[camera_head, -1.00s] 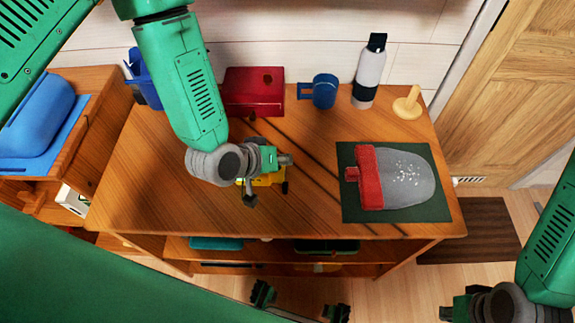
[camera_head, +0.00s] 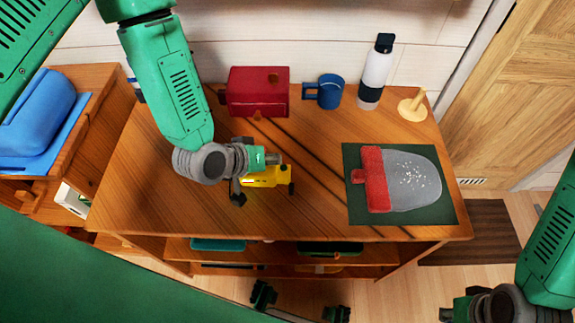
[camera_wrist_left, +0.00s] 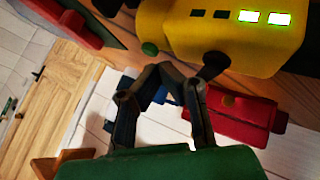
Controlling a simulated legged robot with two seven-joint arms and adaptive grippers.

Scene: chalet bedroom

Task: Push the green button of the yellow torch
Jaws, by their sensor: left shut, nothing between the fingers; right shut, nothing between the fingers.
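The yellow torch (camera_head: 272,177) lies on the wooden table, partly behind my left gripper. In the left wrist view the torch (camera_wrist_left: 240,35) fills the top, with two lit windows and two dark ones. The round green button (camera_wrist_left: 150,48) shows at its lower left side. My left gripper (camera_head: 242,190) is shut and empty beside the torch's left part. In the wrist view its fingertips (camera_wrist_left: 172,75) are close to the button; I cannot tell if they touch. My right gripper (camera_head: 447,312) is shut and empty at the lower right, off the table.
A red box (camera_head: 257,92), blue mug (camera_head: 330,92), bottle (camera_head: 376,72) and wooden stand (camera_head: 412,106) line the table's back. A dark green mat (camera_head: 440,212) holds a red-and-grey object (camera_head: 410,178) at right. The table (camera_head: 315,205) is clear between torch and mat.

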